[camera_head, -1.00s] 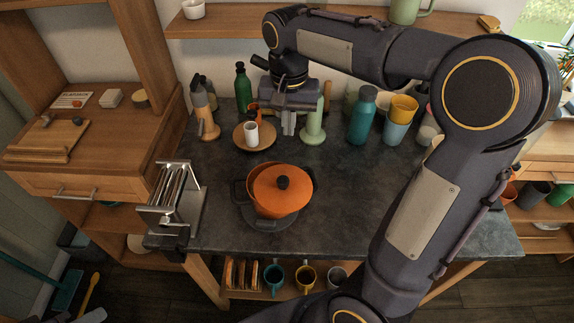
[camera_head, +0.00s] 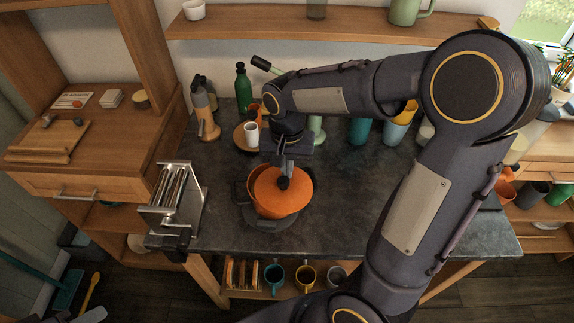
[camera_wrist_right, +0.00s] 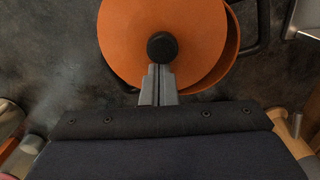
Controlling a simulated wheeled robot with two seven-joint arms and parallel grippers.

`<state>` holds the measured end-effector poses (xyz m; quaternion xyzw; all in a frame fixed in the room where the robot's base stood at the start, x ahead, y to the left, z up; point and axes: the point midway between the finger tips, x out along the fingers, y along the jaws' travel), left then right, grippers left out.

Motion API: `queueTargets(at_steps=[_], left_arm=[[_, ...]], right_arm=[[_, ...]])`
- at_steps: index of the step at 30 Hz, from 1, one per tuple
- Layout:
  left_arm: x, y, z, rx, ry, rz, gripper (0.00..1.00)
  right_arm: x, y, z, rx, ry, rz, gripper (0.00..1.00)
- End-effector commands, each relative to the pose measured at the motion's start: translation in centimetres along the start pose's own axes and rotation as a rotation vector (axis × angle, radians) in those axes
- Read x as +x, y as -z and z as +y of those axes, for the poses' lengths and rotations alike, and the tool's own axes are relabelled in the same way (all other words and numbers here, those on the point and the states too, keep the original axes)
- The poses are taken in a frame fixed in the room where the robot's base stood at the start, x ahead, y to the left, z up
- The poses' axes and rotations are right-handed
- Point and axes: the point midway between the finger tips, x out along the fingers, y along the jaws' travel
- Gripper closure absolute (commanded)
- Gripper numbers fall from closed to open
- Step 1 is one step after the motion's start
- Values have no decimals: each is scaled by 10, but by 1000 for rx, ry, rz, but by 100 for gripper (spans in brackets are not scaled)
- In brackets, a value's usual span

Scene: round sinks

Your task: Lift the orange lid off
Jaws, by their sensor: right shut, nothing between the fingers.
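The orange lid (camera_head: 292,198) with its black knob (camera_head: 283,183) lies on the orange pot (camera_head: 264,205), a little off-centre, so part of the pot's inside shows at its edge. The pot stands on a dark round base on the counter. My right gripper (camera_head: 284,172) is at the knob, its fingers shut with nothing between them. In the right wrist view, the fingertips (camera_wrist_right: 158,72) end right at the black knob (camera_wrist_right: 162,46), in front of the orange lid (camera_wrist_right: 150,20); whether they touch it I cannot tell. My left gripper is not in view.
A metal pasta machine (camera_head: 173,200) stands left of the pot. Behind are a plate with a white cup (camera_head: 251,133), a green bottle (camera_head: 243,88) and teal cups (camera_head: 359,130). The dark counter (camera_head: 345,205) right of the pot is clear.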

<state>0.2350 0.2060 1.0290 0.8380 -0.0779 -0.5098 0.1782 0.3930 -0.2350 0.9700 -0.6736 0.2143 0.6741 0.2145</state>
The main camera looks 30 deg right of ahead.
Motion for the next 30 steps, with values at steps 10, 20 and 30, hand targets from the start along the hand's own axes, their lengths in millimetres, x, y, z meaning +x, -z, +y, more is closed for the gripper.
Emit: queueTargets(at_steps=[10, 20, 30], left_arm=[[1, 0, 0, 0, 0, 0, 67], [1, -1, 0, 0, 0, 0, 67], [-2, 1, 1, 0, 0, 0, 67]], right_arm=[[0, -10, 0, -3, 2, 1, 100], [0, -24, 0, 0, 0, 0, 100], [0, -9, 2, 3, -1, -1, 100]])
